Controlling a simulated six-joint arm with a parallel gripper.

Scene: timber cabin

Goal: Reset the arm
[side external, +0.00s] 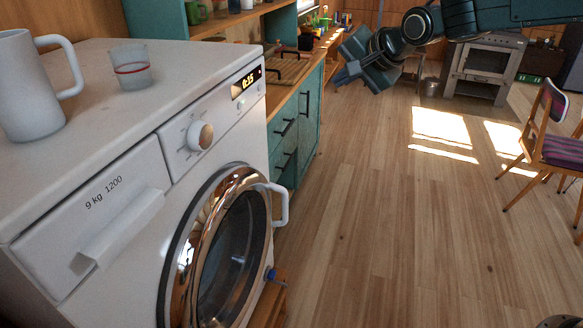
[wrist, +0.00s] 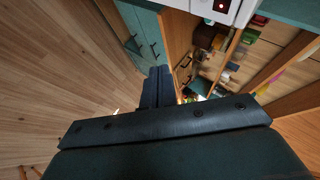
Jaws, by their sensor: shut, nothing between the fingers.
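My gripper (side external: 345,78) hangs in the air at the top middle of the side external view, over the wooden floor and to the right of the teal cabinets. Its fingers are together with nothing between them. In the wrist view my gripper (wrist: 157,82) shows its two dark fingers side by side, pointing away from the camera. My arm reaches in from the upper right corner. The gripper appears clear of the counter and touches nothing that I can see.
A white washing machine (side external: 110,155) stands at left with its round door (side external: 225,250) shut. A white jug (side external: 27,95) and a glass (side external: 130,72) stand on it. Teal cabinets (side external: 308,120) line the wall. A chair (side external: 545,125) is at right. The middle floor is free.

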